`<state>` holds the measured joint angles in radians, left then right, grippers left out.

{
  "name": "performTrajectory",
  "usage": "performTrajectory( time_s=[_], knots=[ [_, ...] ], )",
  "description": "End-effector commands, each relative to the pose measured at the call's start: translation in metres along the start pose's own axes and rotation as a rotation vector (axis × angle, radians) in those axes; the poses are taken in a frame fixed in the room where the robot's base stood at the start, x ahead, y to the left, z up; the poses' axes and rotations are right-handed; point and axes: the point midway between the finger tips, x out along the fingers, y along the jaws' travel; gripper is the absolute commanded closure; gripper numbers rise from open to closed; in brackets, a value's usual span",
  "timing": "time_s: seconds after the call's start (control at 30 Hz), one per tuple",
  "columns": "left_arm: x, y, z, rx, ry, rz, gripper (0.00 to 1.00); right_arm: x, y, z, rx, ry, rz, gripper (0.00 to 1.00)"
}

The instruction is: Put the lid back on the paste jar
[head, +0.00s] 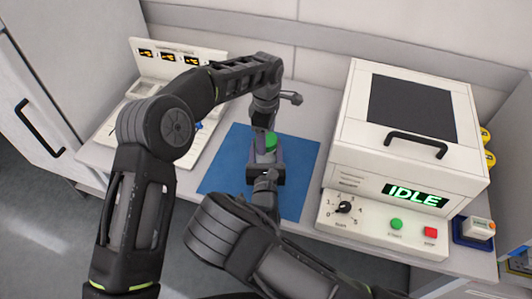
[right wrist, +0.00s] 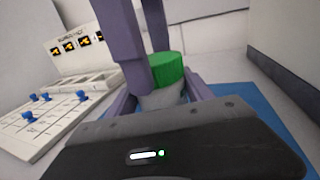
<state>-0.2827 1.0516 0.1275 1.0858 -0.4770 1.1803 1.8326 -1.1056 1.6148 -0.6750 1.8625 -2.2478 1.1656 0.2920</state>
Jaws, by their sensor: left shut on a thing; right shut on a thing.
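The paste jar (right wrist: 160,103) is a pale grey pot standing over the blue mat (head: 222,172). Its green lid (right wrist: 170,70) sits at the jar's mouth in the right wrist view, looking slightly tilted; I cannot tell whether it is fully seated. The lid (head: 270,140) also shows in the head view. My left gripper (head: 264,135) reaches down from above, its purple-grey fingers shut on the lid. My right gripper (head: 266,160) comes from the front and is shut around the jar body. The fingers hide much of the jar.
A white machine (head: 400,130) reading IDLE, with a dial and buttons, stands close on the right. A white sorting tray (head: 180,62) with blue pegs and small displays is on the left. Bare mat lies on both sides of the grippers.

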Motion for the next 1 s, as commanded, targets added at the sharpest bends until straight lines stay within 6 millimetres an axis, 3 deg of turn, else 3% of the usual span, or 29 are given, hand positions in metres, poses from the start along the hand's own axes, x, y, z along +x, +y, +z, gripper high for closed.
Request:
performTrajectory(
  time_s=[0.2, 0.43, 0.57, 0.8, 1.0],
  knots=[
    [-0.0002, 0.0002, -0.0001, 0.000, 0.000, 0.001, 0.85, -0.0002, -0.0004, -0.0004, 0.000, 0.001, -0.001, 1.00],
    [-0.0002, 0.0003, -0.0001, 0.157, 0.000, 0.001, 0.85, -0.0002, -0.0004, -0.0004, 0.000, 0.001, -0.001, 1.00],
    [0.0000, 0.0004, -0.0001, 0.437, 0.000, 0.001, 0.85, -0.0002, -0.0003, -0.0005, 0.000, 0.001, -0.001, 1.00],
    [0.0007, 0.0004, -0.0006, 1.073, 0.001, 0.001, 0.85, -0.0002, -0.0003, -0.0004, 0.000, 0.001, -0.001, 1.00],
    [0.0008, 0.0005, -0.0001, 1.433, 0.001, 0.002, 0.85, -0.0002, -0.0003, -0.0004, 0.000, 0.001, -0.001, 1.00]
  ],
)
